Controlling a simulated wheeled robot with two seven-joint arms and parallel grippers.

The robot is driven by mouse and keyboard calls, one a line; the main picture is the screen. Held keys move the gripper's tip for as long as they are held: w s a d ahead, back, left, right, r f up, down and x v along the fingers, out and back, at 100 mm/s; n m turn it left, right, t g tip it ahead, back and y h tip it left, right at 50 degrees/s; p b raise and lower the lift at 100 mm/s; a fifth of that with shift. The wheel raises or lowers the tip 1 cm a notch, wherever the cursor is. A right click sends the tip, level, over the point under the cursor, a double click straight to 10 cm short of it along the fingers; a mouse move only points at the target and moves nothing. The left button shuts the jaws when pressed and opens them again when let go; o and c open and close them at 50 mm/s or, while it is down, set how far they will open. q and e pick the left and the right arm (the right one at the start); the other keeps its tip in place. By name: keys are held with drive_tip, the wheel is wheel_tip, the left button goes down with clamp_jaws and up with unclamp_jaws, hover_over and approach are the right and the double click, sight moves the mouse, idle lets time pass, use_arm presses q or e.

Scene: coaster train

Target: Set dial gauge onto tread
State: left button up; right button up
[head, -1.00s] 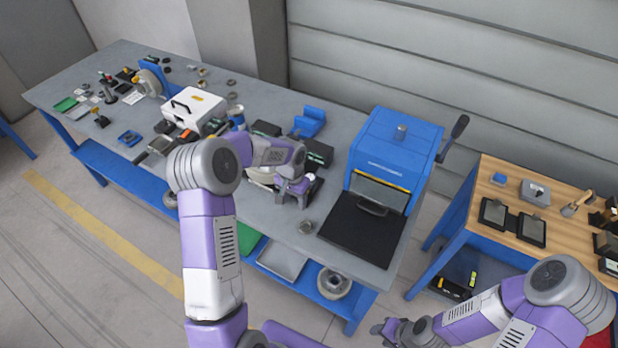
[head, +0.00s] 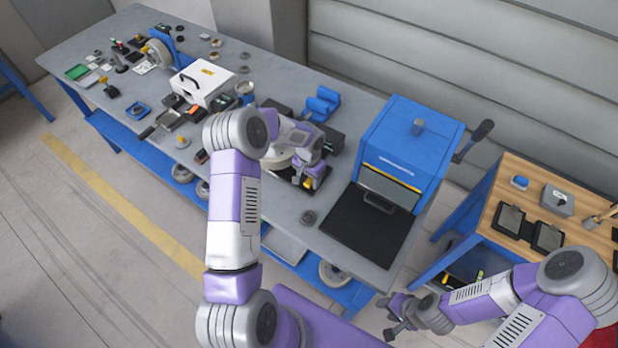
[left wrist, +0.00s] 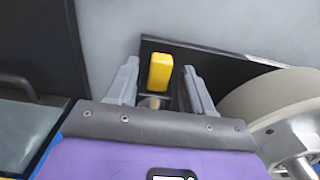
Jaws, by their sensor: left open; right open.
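A yellow block (left wrist: 160,72) on a short metal stem stands between the spread fingers of my open left gripper (left wrist: 160,78); I cannot tell whether it is part of the dial gauge. It also shows in the head view (head: 309,183), by my left gripper (head: 311,178). A cream wheel (left wrist: 262,100) with a metal hub lies just right of the gripper in the left wrist view; its rim may be the tread. A black plate (left wrist: 210,62) lies beneath. The dial's face is not visible. My right gripper (head: 398,318) is open and empty, off the bench's front right.
A blue machine (head: 412,140) with a black front plate (head: 365,228) stands right of my left gripper. A white case (head: 205,82) and several small parts crowd the bench to the left. A wooden side table (head: 575,240) is at the right.

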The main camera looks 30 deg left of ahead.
use_arm(q)
drive_tip(key=shift+c, duration=0.5)
clamp_jaws()
drive_tip(key=shift+w+a+b, duration=0.15)
drive_tip(key=shift+a+b, duration=0.25)
drive_tip(key=shift+a, duration=1.4)
drive_tip(key=shift+c, duration=1.2)
unclamp_jaws()
drive_tip(key=o, duration=0.3)
drive_tip(key=shift+a, duration=0.1)
drive_tip(key=shift+o, duration=0.2)
